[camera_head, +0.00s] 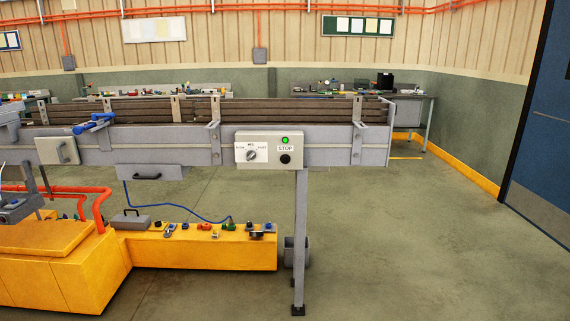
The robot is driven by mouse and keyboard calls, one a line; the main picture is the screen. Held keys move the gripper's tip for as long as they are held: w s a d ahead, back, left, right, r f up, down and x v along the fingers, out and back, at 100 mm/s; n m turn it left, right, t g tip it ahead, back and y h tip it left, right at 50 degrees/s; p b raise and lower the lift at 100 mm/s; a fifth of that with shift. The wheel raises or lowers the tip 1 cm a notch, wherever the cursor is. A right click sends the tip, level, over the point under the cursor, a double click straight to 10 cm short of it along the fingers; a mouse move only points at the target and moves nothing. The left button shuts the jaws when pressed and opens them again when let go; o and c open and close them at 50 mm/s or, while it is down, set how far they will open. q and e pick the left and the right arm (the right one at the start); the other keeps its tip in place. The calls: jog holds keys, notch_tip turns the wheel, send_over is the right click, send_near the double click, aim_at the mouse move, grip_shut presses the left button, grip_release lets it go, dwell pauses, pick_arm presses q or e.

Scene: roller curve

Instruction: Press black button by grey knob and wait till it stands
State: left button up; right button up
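A pale control box (268,164) is fixed to the front of the grey roller conveyor (335,133), right of the picture's middle. The grey knob (251,155) is on the left half of the box, with small lettering around it. The black button (285,159) is to its right, below a label reading STOP. A green light (285,140) above the label looks lit. Nothing covers the button or knob. I can make out neither of my grippers in this view. From this single frame I cannot tell whether the rollers are turning.
A conveyor leg (301,235) stands below the box. A yellow unit (200,250) with several small controls and orange pipes (101,207) fills the lower left. A blue-handled part (93,123) sits on the conveyor rail. The floor at right is clear up to a blue door (540,120).

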pick_arm(q)
jog(key=shift+s, duration=0.3)
jog(key=shift+c, duration=1.2)
grip_shut()
jog(key=shift+w, duration=0.5)
jog(key=shift+s, duration=0.1)
